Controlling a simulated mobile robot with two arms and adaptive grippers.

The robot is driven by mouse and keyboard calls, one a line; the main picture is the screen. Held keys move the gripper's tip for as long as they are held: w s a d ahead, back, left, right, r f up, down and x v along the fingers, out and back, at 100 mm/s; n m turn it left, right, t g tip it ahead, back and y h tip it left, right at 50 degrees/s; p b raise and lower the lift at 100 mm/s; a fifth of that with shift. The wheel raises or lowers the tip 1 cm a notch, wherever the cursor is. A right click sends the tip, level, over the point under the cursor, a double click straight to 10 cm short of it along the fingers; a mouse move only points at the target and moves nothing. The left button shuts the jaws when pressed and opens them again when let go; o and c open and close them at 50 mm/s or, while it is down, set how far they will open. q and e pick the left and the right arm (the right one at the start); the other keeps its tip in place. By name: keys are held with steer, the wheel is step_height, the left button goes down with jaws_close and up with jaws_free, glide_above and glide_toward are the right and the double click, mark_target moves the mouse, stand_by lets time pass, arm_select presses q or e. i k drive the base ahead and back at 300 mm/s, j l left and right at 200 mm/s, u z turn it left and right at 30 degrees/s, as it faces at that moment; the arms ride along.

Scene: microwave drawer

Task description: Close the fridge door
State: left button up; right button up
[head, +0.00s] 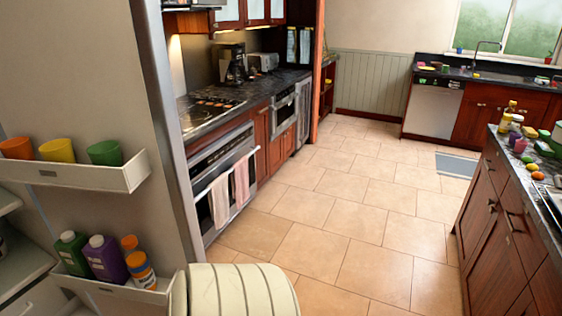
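The fridge door (75,90) stands open at the left of the head view, its inner side facing me. Its upper shelf (85,177) holds an orange, a yellow and a green cup. Its lower shelf (120,290) holds a green bottle, a purple bottle and orange containers. Part of the fridge interior (22,265) shows at the far left edge. A cream ribbed rounded thing (235,292) at the bottom edge stands close to the lower shelf; I cannot tell whether it is part of me. Neither of my grippers is in view.
Beyond the door, a counter with an oven (222,175) and hanging towels runs along the left. An island counter (510,210) with food items stands at the right. The tiled floor (350,215) between them is clear, with a grey mat (456,164) farther back.

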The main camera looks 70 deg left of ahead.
mark_target(87, 73)
steer(key=u, duration=1.75)
steer(key=i+u, duration=0.1)
steer(key=u, duration=0.35)
steer(key=i+u, duration=0.1)
steer(key=u, duration=0.8)
steer(key=i+l+u, duration=0.15)
steer(key=u, duration=0.3)
steer(key=i+l+u, duration=0.15)
steer(key=l+u, duration=0.15)
steer(key=u, duration=0.15)
steer(key=i+l+u, duration=0.1)
steer(key=l+u, duration=0.2)
steer(key=u, duration=0.15)
steer(key=l+u, duration=0.75)
steer(key=u, duration=0.15)
steer(key=l, duration=0.5)
steer(key=k+l+u, duration=0.15)
steer(key=l, duration=0.35)
steer(key=k+l, duration=0.1)
steer(key=l, duration=0.35)
steer(key=k+l+u, duration=0.15)
steer(key=l, duration=0.35)
steer(key=k+j+u, duration=0.1)
steer(key=j, duration=0.4)
